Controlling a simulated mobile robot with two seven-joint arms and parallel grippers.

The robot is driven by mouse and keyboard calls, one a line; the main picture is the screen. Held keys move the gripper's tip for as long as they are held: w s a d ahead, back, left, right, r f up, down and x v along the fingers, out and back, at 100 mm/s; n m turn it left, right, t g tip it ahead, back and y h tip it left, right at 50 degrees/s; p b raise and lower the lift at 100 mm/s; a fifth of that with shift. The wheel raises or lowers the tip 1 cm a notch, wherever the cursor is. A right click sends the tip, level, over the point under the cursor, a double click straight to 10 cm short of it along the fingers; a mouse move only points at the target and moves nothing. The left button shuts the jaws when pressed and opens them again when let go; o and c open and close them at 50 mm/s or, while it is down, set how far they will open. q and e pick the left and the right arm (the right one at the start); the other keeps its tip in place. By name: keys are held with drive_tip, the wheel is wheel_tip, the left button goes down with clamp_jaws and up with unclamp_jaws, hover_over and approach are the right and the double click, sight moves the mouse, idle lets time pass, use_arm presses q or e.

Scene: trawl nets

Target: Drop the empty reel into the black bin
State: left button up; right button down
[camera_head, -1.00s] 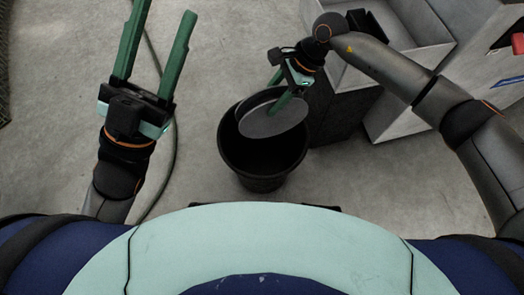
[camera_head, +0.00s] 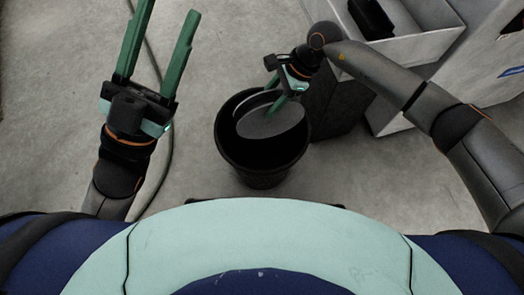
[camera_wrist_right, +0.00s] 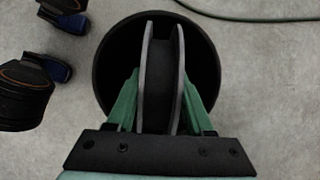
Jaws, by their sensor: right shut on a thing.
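The empty reel (camera_head: 270,122) is a dark grey spool with two round flanges. The black bin (camera_head: 254,166) is a round open bucket standing on the floor. My right gripper (camera_head: 274,98) is shut on the reel and holds it tilted at the bin's mouth. In the right wrist view the reel (camera_wrist_right: 162,75) is edge-on between the green fingers, over the bin (camera_wrist_right: 107,75). How deep the reel sits is hard to tell. My left gripper (camera_head: 162,30) is open and empty, its green fingers spread, well to the left of the bin.
Grey-white bins or boxes (camera_head: 420,50) stand to the right of the bin, one holding a black object (camera_head: 370,17). A dark box side (camera_head: 335,100) is close to the bin's right edge. A green hose (camera_head: 170,150) lies on the floor.

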drive_tip(key=shift+c, duration=1)
unclamp_jaws()
drive_tip(key=p+v, duration=0.3)
drive_tip(key=v, duration=0.9)
drive_tip(key=shift+r+p, duration=0.3)
drive_tip(key=shift+p, duration=0.1)
